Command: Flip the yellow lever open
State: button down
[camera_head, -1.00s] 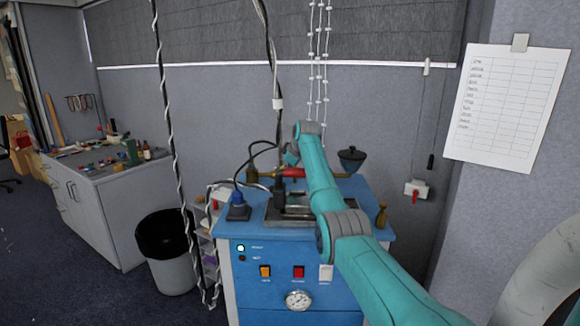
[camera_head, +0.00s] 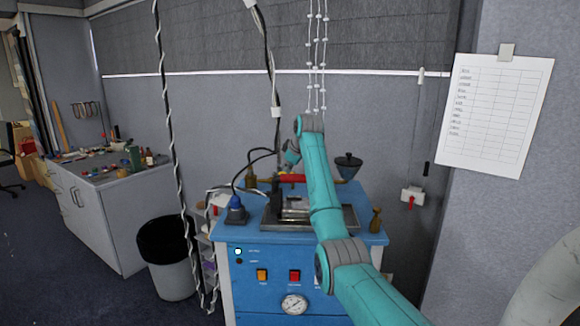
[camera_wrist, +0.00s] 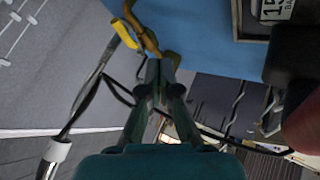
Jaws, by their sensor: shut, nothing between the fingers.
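The yellow lever (camera_wrist: 125,34) shows at the upper left of the wrist view, attached to a brass-coloured valve (camera_wrist: 143,32) at the edge of the blue machine top. My gripper (camera_wrist: 162,66) points at this valve, with its fingertips close to the brass pipe and to the right of and below the yellow lever. Its fingers are shut with nothing held. I cannot tell whether the fingertips touch the pipe. In the head view my arm hides most of the gripper, and I cannot make out the yellow lever clearly.
The blue machine (camera_head: 262,298) carries a metal tray (camera_head: 350,218), a red handle (camera_head: 291,178), a dark funnel (camera_head: 348,160) and a blue plug (camera_head: 236,212). Cables hang near the gripper in the wrist view (camera_wrist: 85,85). A bin (camera_head: 170,265) stands left of the machine.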

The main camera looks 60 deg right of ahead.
jog(key=shift+v, duration=0.8)
